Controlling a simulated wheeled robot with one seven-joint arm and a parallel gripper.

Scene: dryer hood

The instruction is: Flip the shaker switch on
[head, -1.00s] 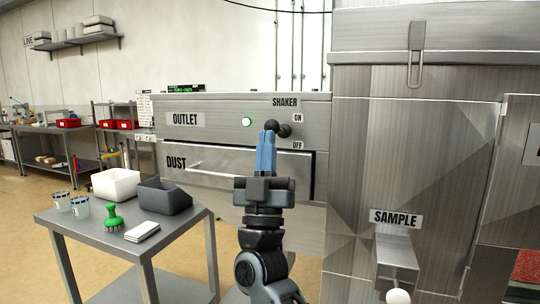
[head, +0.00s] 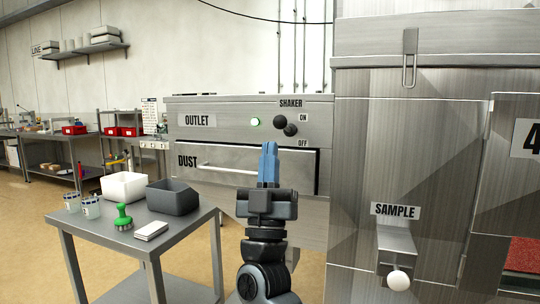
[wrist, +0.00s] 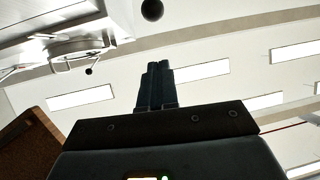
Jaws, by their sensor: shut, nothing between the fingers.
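The shaker switch (head: 281,122) is a short lever with a black ball knob on the grey OUTLET panel. Its knob shows up and left of a second dark round part, which seems to be its base (head: 291,131). The ON label (head: 303,118) is at upper right and the OFF label (head: 303,142) at lower right. My gripper (head: 268,146) has its blue fingers shut and empty, pointing up. Its tips show below the knob, with a visible gap. In the wrist view the shut fingers (wrist: 157,72) point toward a dark ball (wrist: 152,10), probably the knob.
A SAMPLE spout with a white ball (head: 398,281) stands at right. A side table (head: 185,232) with tubs, cups and a green brush is at left.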

